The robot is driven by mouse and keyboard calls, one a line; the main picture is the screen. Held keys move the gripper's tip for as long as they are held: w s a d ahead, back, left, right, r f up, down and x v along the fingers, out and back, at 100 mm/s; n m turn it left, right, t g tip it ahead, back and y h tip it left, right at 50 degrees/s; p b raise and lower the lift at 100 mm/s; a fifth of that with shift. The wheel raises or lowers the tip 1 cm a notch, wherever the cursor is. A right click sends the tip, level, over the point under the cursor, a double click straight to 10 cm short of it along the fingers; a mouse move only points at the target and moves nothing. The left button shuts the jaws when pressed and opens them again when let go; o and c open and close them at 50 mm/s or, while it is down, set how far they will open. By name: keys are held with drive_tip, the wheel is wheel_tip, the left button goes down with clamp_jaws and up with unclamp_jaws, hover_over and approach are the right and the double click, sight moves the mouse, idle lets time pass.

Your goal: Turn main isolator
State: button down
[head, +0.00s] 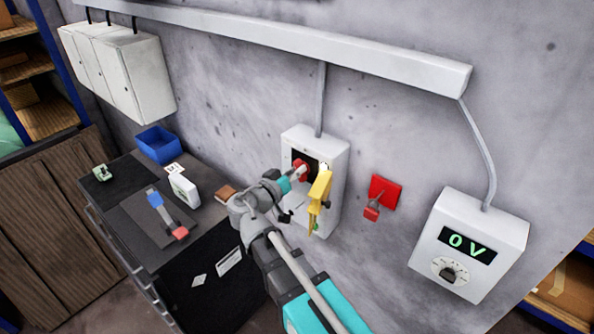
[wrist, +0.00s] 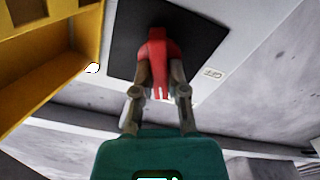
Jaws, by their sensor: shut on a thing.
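The main isolator is a white box (head: 334,160) on the wall with a black face plate (wrist: 120,45) and a red handle (wrist: 156,48). The red handle also shows in the head view (head: 300,163). My gripper (wrist: 158,82) is shut on the red handle, one finger on each side. In the head view my gripper (head: 299,174) reaches the box from the left. An "OFF" label (wrist: 213,73) sits beside the black plate in the wrist view. My fingers hide part of the handle.
A yellow object (head: 320,187) stands out from the box's front, close right of my gripper; it looms at left in the wrist view (wrist: 45,75). A red holder with a padlock (head: 382,192) and a meter reading 0 V (head: 467,245) are right. A bench (head: 110,215) stands left.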

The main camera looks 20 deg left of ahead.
drive_tip(key=n, duration=0.6)
drive_tip(key=shift+a+f+n, duration=0.1)
drive_tip(key=shift+a+n, duration=0.05)
drive_tip(key=shift+n, duration=0.15)
drive_tip(key=n, duration=0.6)
drive_tip(key=shift+f+n, duration=0.15)
drive_tip(key=shift+n, duration=0.15)
drive_tip(key=c, duration=0.7)
unclamp_jaws()
drive_tip(key=shift+w, duration=0.1)
drive_tip(key=shift+o, duration=0.2)
drive_tip(key=shift+s+a, duration=0.1)
drive_tip(key=shift+s, duration=0.1)
drive_tip(key=v, duration=1.1)
drive_tip(key=shift+s+a, duration=0.15)
drive_tip(key=shift+s, duration=0.15)
drive_tip(key=shift+f+b, duration=0.1)
drive_tip(key=shift+b, duration=0.2)
